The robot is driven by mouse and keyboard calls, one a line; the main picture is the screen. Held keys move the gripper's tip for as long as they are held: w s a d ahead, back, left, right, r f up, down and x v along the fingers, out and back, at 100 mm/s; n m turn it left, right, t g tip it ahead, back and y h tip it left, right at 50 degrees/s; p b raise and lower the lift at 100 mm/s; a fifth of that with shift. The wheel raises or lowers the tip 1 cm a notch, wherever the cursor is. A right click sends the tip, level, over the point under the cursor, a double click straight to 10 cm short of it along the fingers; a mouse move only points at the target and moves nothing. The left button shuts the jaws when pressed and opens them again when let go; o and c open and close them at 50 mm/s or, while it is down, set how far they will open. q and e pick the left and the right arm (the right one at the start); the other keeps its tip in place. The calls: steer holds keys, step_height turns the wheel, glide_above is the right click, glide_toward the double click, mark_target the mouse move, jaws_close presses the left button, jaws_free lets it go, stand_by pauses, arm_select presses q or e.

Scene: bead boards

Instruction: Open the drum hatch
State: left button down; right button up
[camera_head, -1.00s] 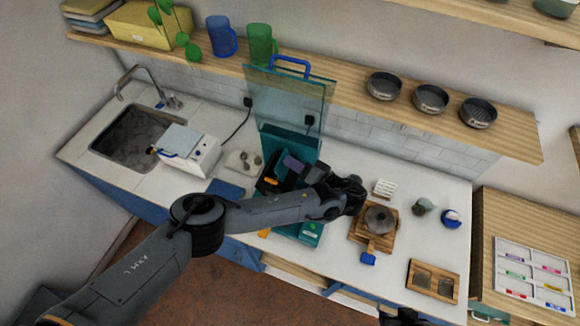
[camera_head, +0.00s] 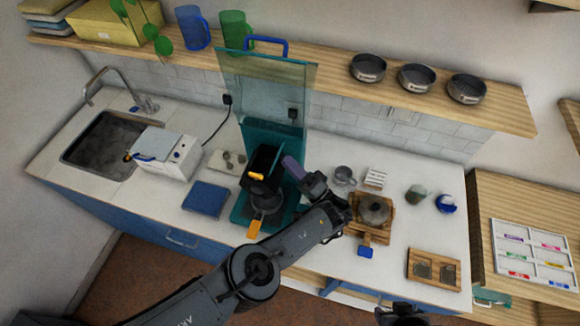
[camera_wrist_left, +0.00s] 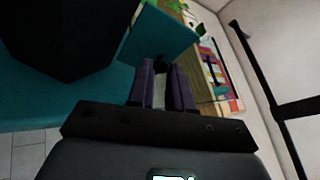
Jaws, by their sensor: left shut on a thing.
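The teal machine (camera_head: 240,212) stands on the counter with a dark drum (camera_head: 262,160) in it. A thin teal panel, which looks like the drum hatch (camera_head: 277,158), stands tilted at the drum's right side. My left gripper (camera_head: 289,163) has purple fingers and is shut at this panel, reaching in from the right. In the left wrist view the teal hatch (camera_wrist_left: 158,38) spreads out beyond the left gripper's fingertips (camera_wrist_left: 162,65); the exact grip point is hard to see. The dark drum (camera_wrist_left: 65,35) fills the upper left there. Part of my right gripper (camera_head: 403,314) shows at the bottom edge, its fingers unclear.
A clear raised cover (camera_head: 245,85) with a blue handle stands behind the drum. A blue pad (camera_head: 206,199) and a white appliance (camera_head: 165,158) are to the left. A pot (camera_head: 374,210) on a wooden board is right of my left wrist. A shelf runs above.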

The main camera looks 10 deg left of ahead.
arm_select(q)
steer(key=shift+f, duration=0.15)
arm_select(e)
steer(key=shift+d+f, duration=0.1)
steer(key=shift+f, duration=0.2)
arm_select(q)
steer(key=c, duration=1.1)
jaws_free()
steer(key=shift+o, duration=0.2)
steer(key=shift+s, duration=0.1)
